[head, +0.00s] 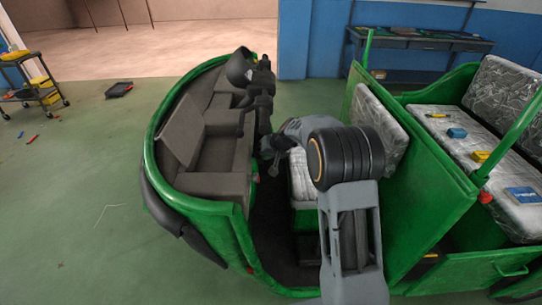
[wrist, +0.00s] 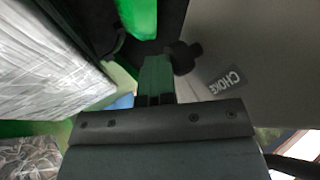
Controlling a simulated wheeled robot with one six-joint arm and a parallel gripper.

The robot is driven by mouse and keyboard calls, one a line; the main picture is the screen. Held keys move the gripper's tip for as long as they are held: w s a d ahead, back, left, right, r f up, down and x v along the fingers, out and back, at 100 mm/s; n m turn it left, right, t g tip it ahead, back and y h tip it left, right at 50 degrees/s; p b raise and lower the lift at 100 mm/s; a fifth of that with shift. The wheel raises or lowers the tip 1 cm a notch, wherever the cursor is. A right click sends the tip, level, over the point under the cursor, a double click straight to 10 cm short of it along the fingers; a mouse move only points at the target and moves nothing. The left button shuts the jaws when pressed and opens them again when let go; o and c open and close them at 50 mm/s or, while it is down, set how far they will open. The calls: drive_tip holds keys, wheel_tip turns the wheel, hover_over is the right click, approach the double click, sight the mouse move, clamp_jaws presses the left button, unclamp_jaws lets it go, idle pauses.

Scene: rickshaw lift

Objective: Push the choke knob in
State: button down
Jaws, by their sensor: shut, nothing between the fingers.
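The choke knob (wrist: 183,56) is a small black knob on the grey dash panel (wrist: 255,45) in the wrist view. It seems to stand out from the panel, beside the CHOKE label (wrist: 226,83). My gripper (wrist: 155,62) is shut and empty, its narrow fingers just left of the knob. I cannot tell whether they touch it. In the head view my arm reaches into the front of the green rickshaw (head: 217,222), close to the dash. The knob cannot be made out there, and my fingers are not clear.
The black handlebar column (head: 262,95) stands close to my wrist. A plastic-wrapped driver's seat (wrist: 45,55) lies left in the wrist view. The green body panel (head: 425,190) and rear bench (head: 500,190) are to the right. Open floor (head: 85,200) lies left of the rickshaw.

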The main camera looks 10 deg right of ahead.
drive_tip(key=shift+f, duration=0.1)
drive_tip(key=s+d+r+b, duration=0.2)
drive_tip(key=s+d+r, duration=0.3)
drive_tip(key=d+r, duration=0.2)
drive_tip(key=shift+s+d+r+b, duration=0.2)
drive_tip(key=shift+d+r+b, duration=0.15)
drive_tip(key=shift+r, duration=0.25)
idle(0.4)
